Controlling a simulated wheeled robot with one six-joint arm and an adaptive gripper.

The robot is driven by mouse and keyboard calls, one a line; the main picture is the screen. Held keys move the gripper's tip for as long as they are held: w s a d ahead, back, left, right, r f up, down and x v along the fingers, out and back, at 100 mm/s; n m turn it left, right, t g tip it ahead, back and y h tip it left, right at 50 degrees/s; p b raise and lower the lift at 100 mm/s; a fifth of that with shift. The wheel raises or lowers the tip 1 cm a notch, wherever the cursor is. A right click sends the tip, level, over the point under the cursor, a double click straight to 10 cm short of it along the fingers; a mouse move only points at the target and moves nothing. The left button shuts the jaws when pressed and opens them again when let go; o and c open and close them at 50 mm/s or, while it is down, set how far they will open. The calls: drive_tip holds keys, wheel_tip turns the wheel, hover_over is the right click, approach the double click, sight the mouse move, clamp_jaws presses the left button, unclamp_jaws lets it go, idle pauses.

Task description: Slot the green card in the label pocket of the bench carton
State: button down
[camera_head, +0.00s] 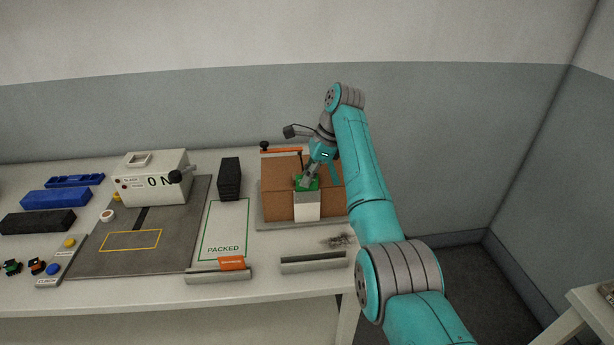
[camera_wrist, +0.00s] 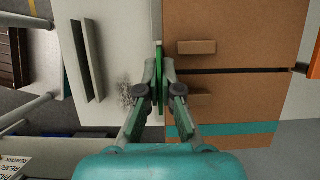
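The bench carton (camera_head: 277,205) is a brown box on a grey plate, with a white label pocket (camera_head: 307,207) on its front face. The carton (camera_wrist: 235,30) fills the right half of the wrist view. My gripper (camera_head: 308,181) is over the carton's front edge, shut on the green card (camera_head: 301,187). In the wrist view the green card (camera_wrist: 159,72) shows nearly edge-on between my fingertips (camera_wrist: 160,80), along the carton's front side. The card shows directly above the white pocket. I cannot tell whether its lower edge is inside the pocket.
An orange bar (camera_head: 281,150) stands behind the carton. Left of it are a black stack (camera_head: 229,180), a PACKED area (camera_head: 222,248) and a white machine (camera_head: 150,180). An orange card (camera_head: 232,263) stands in a front rail. Another rail (camera_head: 313,262) lies before the carton.

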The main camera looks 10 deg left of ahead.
drive_tip(key=shift+f, duration=0.7)
drive_tip(key=c, duration=1.2)
unclamp_jaws()
drive_tip(key=shift+c, duration=0.2)
drive_tip(key=v, duration=0.7)
drive_tip(key=shift+r, duration=0.2)
